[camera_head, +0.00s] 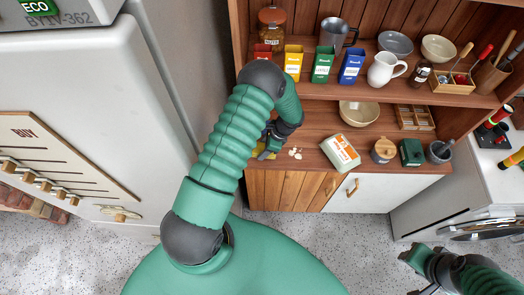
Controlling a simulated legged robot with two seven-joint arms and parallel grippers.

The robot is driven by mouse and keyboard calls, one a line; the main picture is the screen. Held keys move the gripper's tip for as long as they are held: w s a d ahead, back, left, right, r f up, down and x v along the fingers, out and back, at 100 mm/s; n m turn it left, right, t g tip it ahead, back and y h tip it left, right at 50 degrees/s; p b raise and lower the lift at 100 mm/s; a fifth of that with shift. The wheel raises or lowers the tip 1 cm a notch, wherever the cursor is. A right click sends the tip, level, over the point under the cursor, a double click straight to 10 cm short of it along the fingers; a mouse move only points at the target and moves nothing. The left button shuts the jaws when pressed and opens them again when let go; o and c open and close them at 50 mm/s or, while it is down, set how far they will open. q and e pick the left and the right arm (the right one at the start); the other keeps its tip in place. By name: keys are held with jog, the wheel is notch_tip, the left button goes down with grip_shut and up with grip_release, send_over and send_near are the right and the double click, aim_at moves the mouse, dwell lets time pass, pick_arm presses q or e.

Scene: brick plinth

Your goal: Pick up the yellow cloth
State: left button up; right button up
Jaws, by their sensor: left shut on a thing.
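The yellow cloth (259,153) shows as a small patch at the left end of the wooden counter, mostly hidden by my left arm and gripper. My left gripper (269,146) is at the cloth and shut on it, though its fingertips are partly hidden. I cannot tell whether the cloth is clear of the counter. My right gripper (412,272) is at the bottom right, far from the cloth, open and empty above the floor.
A bowl (359,114) stands behind. The shelf above holds a jar (272,30), coloured boxes (322,64) and a white jug (385,69). A white appliance (85,100) stands left.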

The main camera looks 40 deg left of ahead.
pick_arm(q)
jog(key=s+d+r+b, duration=0.1)
jog(key=s+d+b, duration=0.1)
jog(key=d, duration=1.3)
jog(key=shift+s+d+r+b, duration=0.15)
jog(key=shift+s+d+b, duration=0.05)
jog(key=shift+b, duration=0.3)
